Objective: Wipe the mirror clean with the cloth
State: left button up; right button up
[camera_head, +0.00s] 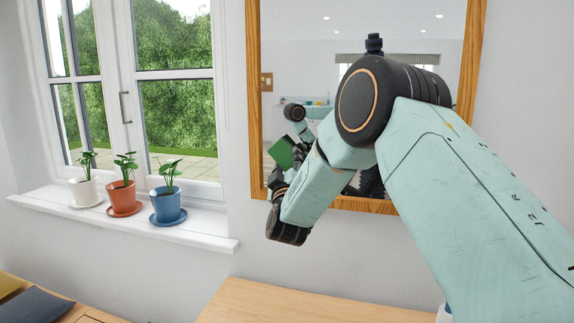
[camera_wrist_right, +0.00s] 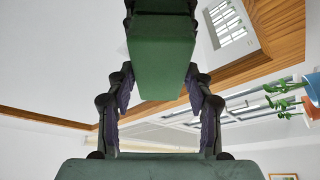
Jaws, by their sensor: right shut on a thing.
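The mirror (camera_head: 340,28) hangs on the wall in a wooden frame in the head view. Its glass reflects the room and part of my arm. My right arm crosses in front of it and hides much of its lower middle and right. My right gripper (camera_wrist_right: 160,78) is shut on the green cloth (camera_wrist_right: 163,62), a thick, block-like pad, in the right wrist view. In the head view, green shows near the mirror's lower left; I cannot tell the cloth from its reflection there, nor whether it touches the glass. My left gripper is not in view.
Left of the mirror is a window with a white sill (camera_head: 165,227). On it stand a white pot (camera_head: 85,191), an orange pot (camera_head: 122,198) and a blue pot (camera_head: 168,206) with plants. A wooden surface (camera_head: 285,305) lies below the mirror; its visible part is mostly clear.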

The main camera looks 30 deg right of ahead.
jog(key=s+d+p, duration=0.2)
jog(key=s, duration=0.1)
jog(key=shift+d+r, duration=0.1)
jog(key=shift+d, duration=0.2)
jog(key=shift+w+a+b, duration=0.65)
jog(key=shift+w+a, duration=0.6)
jog(key=shift+w, duration=0.25)
jog(key=shift+a, duration=0.1)
jog(key=shift+s+a, duration=0.4)
jog(key=shift+a, duration=0.25)
jog(key=s+a+p, duration=0.1)
jog(key=s+a, duration=0.1)
jog(key=a, duration=0.1)
jog(key=shift+s, duration=0.3)
